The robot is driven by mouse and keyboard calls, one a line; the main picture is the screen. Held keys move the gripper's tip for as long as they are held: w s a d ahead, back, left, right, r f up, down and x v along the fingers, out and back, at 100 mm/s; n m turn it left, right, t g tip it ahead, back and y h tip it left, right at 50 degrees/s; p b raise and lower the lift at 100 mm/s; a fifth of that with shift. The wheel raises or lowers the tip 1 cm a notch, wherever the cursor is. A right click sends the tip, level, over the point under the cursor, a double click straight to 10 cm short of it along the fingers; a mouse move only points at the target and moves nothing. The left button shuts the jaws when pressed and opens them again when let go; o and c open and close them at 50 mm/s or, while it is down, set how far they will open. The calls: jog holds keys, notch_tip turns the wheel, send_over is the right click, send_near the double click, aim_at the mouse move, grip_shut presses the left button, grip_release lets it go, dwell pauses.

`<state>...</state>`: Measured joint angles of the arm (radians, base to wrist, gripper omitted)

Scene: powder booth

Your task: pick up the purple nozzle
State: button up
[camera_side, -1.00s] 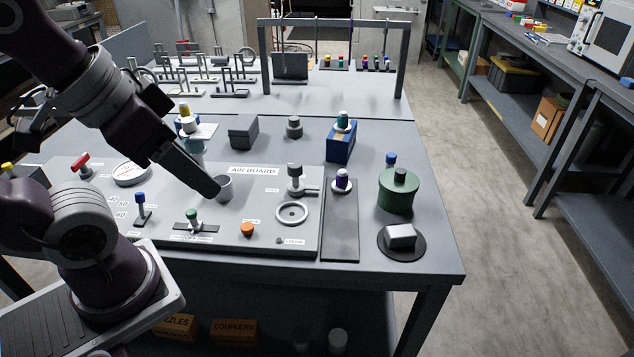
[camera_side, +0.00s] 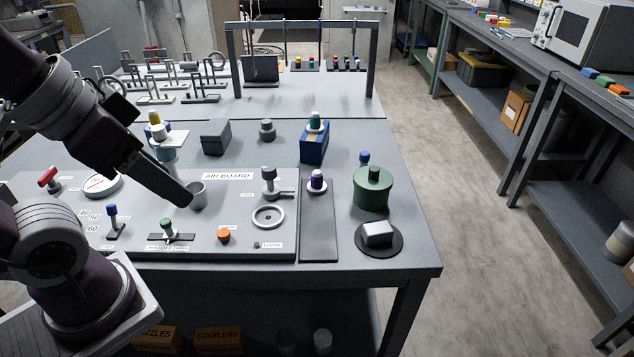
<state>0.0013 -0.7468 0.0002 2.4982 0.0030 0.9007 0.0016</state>
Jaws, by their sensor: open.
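The purple nozzle (camera_side: 317,182) stands upright, with a pale top and a pale collar at its foot. It is at the far end of a dark grey strip plate (camera_side: 318,236), right of the air board (camera_side: 243,240). My gripper (camera_side: 187,200) is open, pointing down and right over the board, well to the left of the nozzle and apart from it. Its tip overlaps the left side of a small grey cup (camera_side: 198,195) in this view. I cannot tell whether they touch. The fingers are seen edge-on, so the gap between them is hidden.
A green canister (camera_side: 371,192) stands close right of the nozzle, with a small blue-topped piece behind it. A blue box (camera_side: 314,150) with a teal nozzle is behind. A grey valve post (camera_side: 269,181) stands to its left. The near part of the strip plate is bare.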

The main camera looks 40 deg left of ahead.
jog(key=w+a+f+m+g+y, duration=0.2)
jog(key=w+a+m+g, duration=0.1)
jog(key=w+m, duration=0.3)
jog(key=m+t+y, duration=0.4)
jog(key=m+y, duration=0.6)
jog(key=m, duration=0.8)
send_near(319, 180)
jog(key=x, duration=0.3)
jog(key=shift+s, duration=0.15)
jog(key=x, duration=0.6)
jog(key=shift+w+a+f, duration=0.1)
jog(key=shift+w+a, duration=0.2)
grip_shut()
